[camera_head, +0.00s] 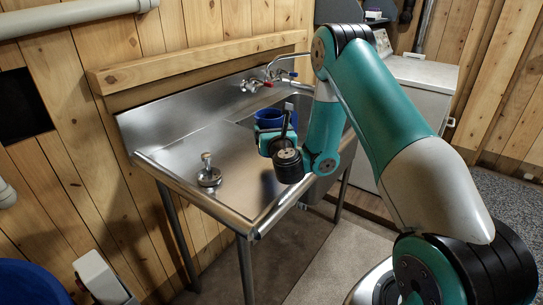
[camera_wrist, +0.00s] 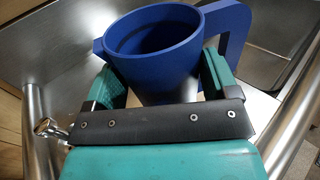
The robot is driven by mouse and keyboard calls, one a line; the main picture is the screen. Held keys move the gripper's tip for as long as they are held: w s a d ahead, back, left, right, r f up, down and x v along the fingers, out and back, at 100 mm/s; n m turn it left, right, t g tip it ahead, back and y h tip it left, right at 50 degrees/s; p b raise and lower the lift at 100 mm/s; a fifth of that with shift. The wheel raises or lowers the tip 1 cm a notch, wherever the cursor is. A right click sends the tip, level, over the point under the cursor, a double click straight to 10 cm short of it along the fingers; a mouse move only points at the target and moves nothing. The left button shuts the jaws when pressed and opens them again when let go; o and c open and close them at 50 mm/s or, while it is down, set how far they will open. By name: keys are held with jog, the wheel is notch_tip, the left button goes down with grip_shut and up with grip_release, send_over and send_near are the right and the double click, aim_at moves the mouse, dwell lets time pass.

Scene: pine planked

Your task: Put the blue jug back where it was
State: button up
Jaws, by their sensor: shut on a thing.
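The blue jug (camera_head: 268,118) shows in the head view over the steel sink unit, near the basin, partly hidden behind my wrist. In the wrist view the jug (camera_wrist: 150,45) is upright or nearly so, with its open rim facing the camera and its handle on the right. My gripper (camera_wrist: 162,80) is shut on the jug, with one teal finger on each side of its body. My gripper (camera_head: 272,136) is seen from behind in the head view. The jug's base is hidden, so I cannot tell whether it touches the steel.
A tap (camera_head: 262,83) is at the back wall. A white appliance (camera_head: 425,85) stands at right. A blue container (camera_head: 28,285) is at lower left.

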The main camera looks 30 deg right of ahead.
notch_tip(320, 180, down, 5)
jog(key=shift+r+b, duration=0.2)
jog(key=shift+b, duration=1)
jog(key=o, duration=1.3)
